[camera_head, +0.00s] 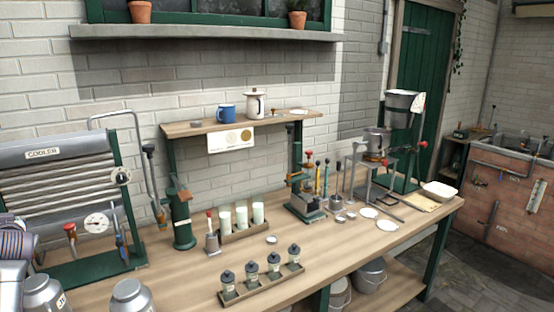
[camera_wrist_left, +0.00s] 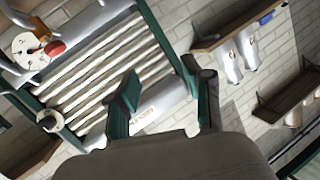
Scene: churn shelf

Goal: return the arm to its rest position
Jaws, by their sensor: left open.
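My left gripper (camera_wrist_left: 167,78) shows in the left wrist view with its two green-grey fingers spread apart and nothing between them. Behind the fingers is the ribbed cooler (camera_wrist_left: 100,75), which looks tilted in that view. In the head view the cooler (camera_head: 58,170) stands at the left end of the bench. Part of my arm (camera_head: 16,245) shows at the left edge of the head view, in front of the cooler's lower left; its gripper cannot be made out there. My right gripper is in neither view.
The wooden bench (camera_head: 190,270) carries a rack of black-topped jars (camera_head: 262,275), a rack of white glasses (camera_head: 241,218) and a green pump (camera_head: 181,215). Metal cans (camera_head: 131,297) stand at the front left.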

